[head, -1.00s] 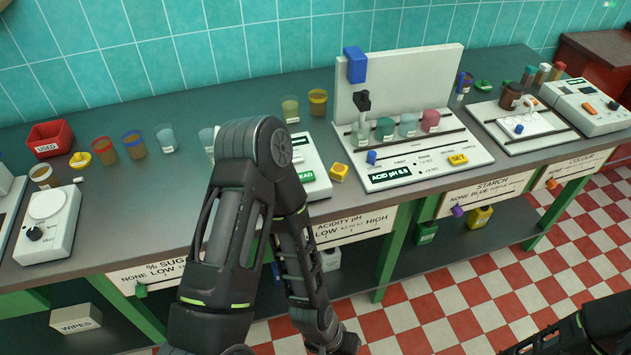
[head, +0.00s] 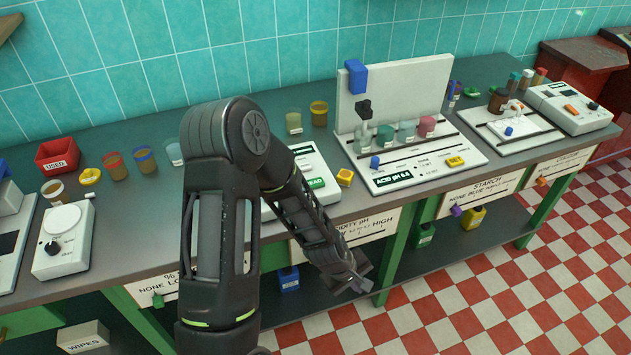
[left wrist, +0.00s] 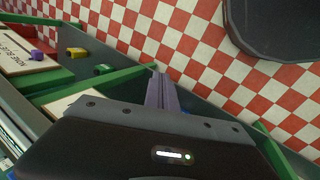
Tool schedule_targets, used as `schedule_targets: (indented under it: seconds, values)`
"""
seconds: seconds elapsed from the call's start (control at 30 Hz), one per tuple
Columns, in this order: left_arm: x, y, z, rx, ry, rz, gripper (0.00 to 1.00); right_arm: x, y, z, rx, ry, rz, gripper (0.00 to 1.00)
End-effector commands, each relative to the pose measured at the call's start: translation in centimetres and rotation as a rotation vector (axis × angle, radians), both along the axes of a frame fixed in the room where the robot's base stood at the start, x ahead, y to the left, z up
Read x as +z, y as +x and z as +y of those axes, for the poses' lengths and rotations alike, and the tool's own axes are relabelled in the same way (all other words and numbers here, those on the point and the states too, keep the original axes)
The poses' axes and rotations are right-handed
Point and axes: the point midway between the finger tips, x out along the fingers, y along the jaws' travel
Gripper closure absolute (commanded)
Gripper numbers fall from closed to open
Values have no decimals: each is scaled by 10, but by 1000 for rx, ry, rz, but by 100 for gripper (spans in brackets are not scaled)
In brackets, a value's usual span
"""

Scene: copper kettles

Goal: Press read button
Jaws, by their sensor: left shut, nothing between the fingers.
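The white meter (head: 318,165) stands on the bench with a small dark display. Its green read button (head: 316,183) is at the front, its label partly covered by my left arm. My left gripper (head: 362,286) is shut and empty. It hangs in front of the bench, below the bench top and to the lower right of the button. In the left wrist view its shut fingers (left wrist: 162,92) point toward the checked floor; the button does not show there. My right gripper is not in view.
The acid pH station (head: 410,172) stands further right. An acidity pH sign (head: 350,232) is on the bench front. Cups stand behind the meter. Red and white floor is open in front.

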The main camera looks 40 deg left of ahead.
Motion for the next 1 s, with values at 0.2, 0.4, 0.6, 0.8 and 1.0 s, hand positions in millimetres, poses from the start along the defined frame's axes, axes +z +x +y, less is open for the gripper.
schedule_targets:
  seconds: [0.2, 0.4, 0.6, 0.8, 1.0]
  values:
    - [71, 55, 73, 391, -98, -63, 100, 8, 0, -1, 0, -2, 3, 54]
    - [142, 87, 135, 703, -221, -135, 100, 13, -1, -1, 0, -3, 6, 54]
    - [214, 103, 188, 951, -360, -214, 100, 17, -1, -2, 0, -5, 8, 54]
    - [259, 108, 216, 1083, -456, -263, 100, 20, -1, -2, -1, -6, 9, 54]
    - [272, 109, 224, 1120, -486, -279, 100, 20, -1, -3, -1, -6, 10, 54]
